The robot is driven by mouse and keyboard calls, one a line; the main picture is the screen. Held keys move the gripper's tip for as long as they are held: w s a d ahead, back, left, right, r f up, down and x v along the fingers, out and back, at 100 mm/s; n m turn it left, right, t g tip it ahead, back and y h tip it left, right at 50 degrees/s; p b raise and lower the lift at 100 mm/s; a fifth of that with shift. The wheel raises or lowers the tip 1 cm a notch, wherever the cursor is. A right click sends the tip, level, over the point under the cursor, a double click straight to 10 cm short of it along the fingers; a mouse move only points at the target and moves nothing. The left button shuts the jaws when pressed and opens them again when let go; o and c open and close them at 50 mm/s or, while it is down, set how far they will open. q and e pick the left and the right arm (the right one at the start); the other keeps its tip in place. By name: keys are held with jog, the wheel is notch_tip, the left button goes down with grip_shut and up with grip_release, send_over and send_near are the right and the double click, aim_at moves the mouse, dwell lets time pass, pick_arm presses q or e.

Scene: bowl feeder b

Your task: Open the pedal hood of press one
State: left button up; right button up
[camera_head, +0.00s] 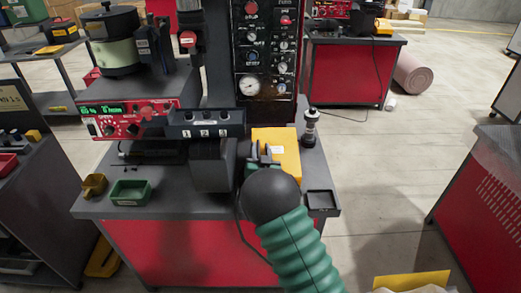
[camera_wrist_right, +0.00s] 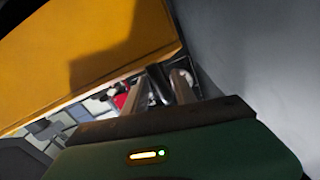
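A yellow hood-like box (camera_head: 284,146) sits on the grey work table, right of the press's control box with three buttons (camera_head: 206,124). I cannot tell for sure that it is the pedal hood. My right gripper (camera_head: 262,154) is at the box's near left side, its arm coming up from the bottom. In the right wrist view, a yellow face (camera_wrist_right: 95,45) fills the upper left, close to the fingers. The right gripper (camera_wrist_right: 158,88) shows two fingers apart, with a dark part behind the gap. Contact is unclear. My left gripper is not in view.
A gauge panel (camera_head: 266,55) stands behind the yellow box. A dark knobbed post (camera_head: 310,128) and a small black tray (camera_head: 321,201) are to its right. A green bin (camera_head: 130,193) sits at the table's left. Open floor lies right of the table.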

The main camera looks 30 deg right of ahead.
jog(key=shift+a+r, duration=0.15)
jog(key=shift+a, duration=0.1)
jog(key=shift+c, duration=0.2)
jog(key=shift+s+a+r, duration=0.1)
jog(key=shift+a+r, duration=0.1)
jog(key=shift+a, duration=0.3)
jog(key=c, duration=0.5)
grip_shut()
jog(key=shift+s+d, duration=0.1)
jog(key=shift+d, duration=0.15)
